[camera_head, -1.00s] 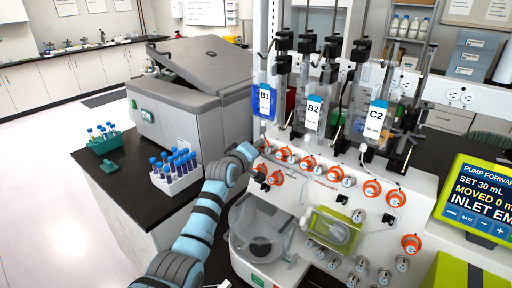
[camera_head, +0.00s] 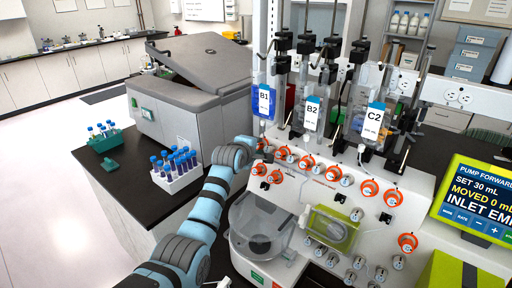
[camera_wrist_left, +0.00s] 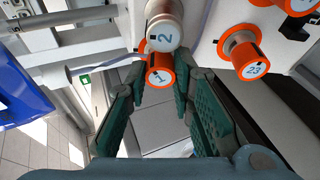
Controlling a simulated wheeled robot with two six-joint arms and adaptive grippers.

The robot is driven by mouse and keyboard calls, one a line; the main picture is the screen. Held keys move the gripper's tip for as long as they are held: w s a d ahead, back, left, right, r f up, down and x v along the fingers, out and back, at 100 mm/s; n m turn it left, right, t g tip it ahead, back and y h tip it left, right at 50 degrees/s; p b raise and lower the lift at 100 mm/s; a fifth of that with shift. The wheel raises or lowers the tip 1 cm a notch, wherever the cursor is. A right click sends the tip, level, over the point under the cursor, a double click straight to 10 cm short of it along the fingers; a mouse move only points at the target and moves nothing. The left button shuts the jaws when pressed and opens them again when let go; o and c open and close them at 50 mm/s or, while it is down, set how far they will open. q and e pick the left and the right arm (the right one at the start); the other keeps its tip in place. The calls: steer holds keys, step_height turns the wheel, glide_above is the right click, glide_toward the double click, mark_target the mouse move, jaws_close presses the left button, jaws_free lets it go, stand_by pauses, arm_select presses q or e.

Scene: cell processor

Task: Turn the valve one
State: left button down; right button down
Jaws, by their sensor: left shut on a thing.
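Valve one (camera_wrist_left: 160,77), an orange knob marked 1, sits on the front of the white processor panel in the left wrist view. My left gripper (camera_wrist_left: 165,84) is shut on it, with one green-padded finger on each side. A pale knob marked 2 (camera_wrist_left: 164,36) is just above it. In the head view my left arm reaches the panel's left end, and its wrist hides the fingers and valve one. My right gripper is not in view.
An orange valve marked 23 (camera_wrist_left: 248,62) is close to the right finger. Several orange valves (camera_head: 333,173) line the panel. Bags B1 (camera_head: 264,100), B2 (camera_head: 312,115) and C2 (camera_head: 374,122) hang above. A rack of blue-capped tubes (camera_head: 176,180) stands left of my arm.

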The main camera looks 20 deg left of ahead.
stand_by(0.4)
arm_select(q)
steer(key=c, duration=1.4)
jaws_free()
steer(key=shift+s, duration=0.15)
steer(key=v, duration=1.1)
steer(key=shift+s+r, duration=0.2)
steer(key=shift+s, duration=0.15)
steer(key=shift+f, duration=0.1)
